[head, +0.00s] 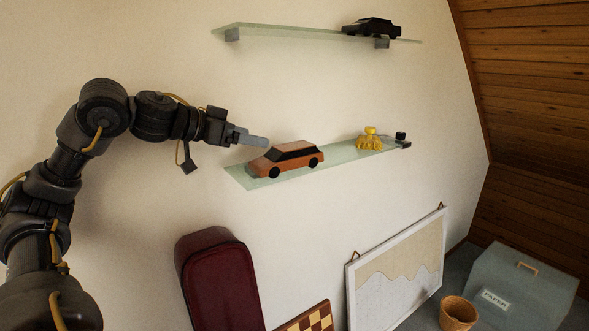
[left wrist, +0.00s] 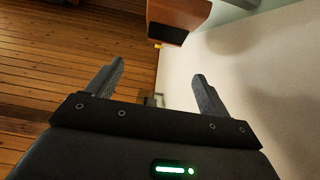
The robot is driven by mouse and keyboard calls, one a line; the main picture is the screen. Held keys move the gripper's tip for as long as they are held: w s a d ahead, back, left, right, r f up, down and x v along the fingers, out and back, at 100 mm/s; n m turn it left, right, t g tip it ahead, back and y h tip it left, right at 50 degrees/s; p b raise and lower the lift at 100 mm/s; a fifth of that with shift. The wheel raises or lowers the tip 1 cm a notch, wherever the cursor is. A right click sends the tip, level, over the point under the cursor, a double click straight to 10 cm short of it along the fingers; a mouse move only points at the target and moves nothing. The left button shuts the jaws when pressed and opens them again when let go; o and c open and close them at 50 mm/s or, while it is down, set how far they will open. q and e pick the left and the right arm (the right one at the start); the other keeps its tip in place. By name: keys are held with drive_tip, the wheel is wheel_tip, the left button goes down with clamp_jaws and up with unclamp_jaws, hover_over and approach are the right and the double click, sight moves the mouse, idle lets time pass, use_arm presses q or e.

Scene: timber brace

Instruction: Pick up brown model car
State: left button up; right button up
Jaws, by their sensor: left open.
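The brown model car (head: 287,159) stands on the lower glass shelf (head: 342,155), near its left end, orange-brown with dark windows and black wheels. Part of the brown car (left wrist: 178,18) shows ahead of the fingers at the top of that view. My right gripper is in neither view.
A yellow figure (head: 369,139) and a small dark object (head: 402,139) stand on the same shelf to the right. An upper glass shelf (head: 290,32) holds a black car (head: 372,27). Below are a dark red case (head: 220,280), a chessboard (head: 308,318) and a framed board (head: 398,270).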

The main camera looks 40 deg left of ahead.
sight(285, 147)
use_arm(q)
drive_tip(key=shift+w+f, duration=0.45)
drive_tip(key=shift+f, duration=0.15)
drive_tip(key=shift+w+f, duration=0.1)
drive_tip(key=shift+w, duration=0.3)
drive_tip(key=shift+w+d, duration=0.1)
drive_tip(key=shift+w, duration=0.05)
drive_tip(key=p+x, duration=0.1)
drive_tip(key=x, duration=0.4)
drive_tip(key=shift+d+p, duration=0.1)
drive_tip(key=shift+p, duration=0.35)
drive_tip(key=p+x, duration=0.1)
drive_tip(key=x, duration=0.4)
drive_tip(key=shift+f+p, duration=0.15)
drive_tip(key=shift+p, duration=0.15)
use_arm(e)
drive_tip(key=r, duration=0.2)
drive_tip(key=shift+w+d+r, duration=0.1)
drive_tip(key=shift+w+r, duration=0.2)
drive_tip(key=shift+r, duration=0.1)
